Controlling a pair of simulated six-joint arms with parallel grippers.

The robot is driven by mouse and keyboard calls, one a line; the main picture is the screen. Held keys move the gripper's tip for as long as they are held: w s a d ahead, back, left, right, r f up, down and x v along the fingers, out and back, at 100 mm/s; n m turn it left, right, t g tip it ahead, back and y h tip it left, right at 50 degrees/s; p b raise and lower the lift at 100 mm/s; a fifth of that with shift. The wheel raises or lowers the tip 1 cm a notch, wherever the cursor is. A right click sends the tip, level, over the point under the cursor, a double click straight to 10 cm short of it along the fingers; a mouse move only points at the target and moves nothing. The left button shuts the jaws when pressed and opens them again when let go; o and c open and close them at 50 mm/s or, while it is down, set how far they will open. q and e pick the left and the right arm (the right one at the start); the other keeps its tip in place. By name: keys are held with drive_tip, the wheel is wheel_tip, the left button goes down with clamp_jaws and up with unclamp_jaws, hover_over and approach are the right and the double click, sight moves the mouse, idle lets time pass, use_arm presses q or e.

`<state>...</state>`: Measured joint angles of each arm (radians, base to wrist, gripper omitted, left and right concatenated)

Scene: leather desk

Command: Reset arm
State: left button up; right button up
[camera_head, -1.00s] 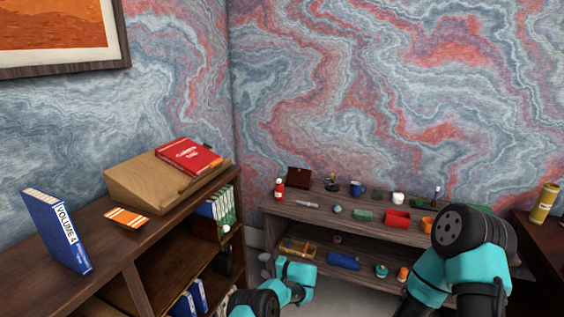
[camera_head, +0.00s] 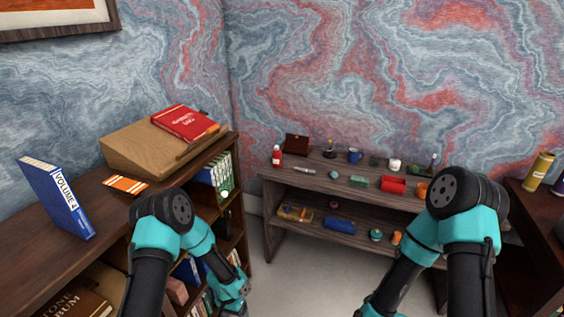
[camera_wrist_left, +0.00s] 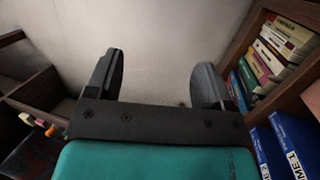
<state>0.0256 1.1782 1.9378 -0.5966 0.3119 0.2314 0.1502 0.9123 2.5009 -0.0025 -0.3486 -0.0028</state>
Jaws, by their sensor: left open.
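My left gripper (camera_wrist_left: 157,85) shows in the left wrist view with its two dark fingers spread apart and nothing between them. Pale floor or wall lies beyond the fingers. In the head view my left arm comes up at lower center-left, folded in front of the bookshelf (camera_head: 240,232), with its far end pointing down. The left fingertips cannot be made out there. My right arm stands folded at the right of the head view, and its gripper is not visible.
A blue volume (camera_head: 58,200), an orange card (camera_head: 125,186) and a wooden slope with a red book (camera_head: 186,123) rest on the bookshelf. A low shelf (camera_head: 340,192) of small items stands behind. Books (camera_wrist_left: 275,55) are close right of the left gripper.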

use_arm(q)
drive_tip(key=s+a+r+n+t+h, duration=0.1)
drive_tip(key=s+a+r+n, duration=0.1)
drive_tip(key=s, duration=0.6)
drive_tip(key=s+a+r+n+t, duration=0.2)
drive_tip(key=s+a+r+n, duration=0.1)
drive_tip(key=s+r, duration=0.4)
drive_tip(key=shift+s+a+r+n+t+h, duration=0.15)
drive_tip(key=shift+s+a+n+t+h, duration=0.2)
drive_tip(key=shift+s+n, duration=0.25)
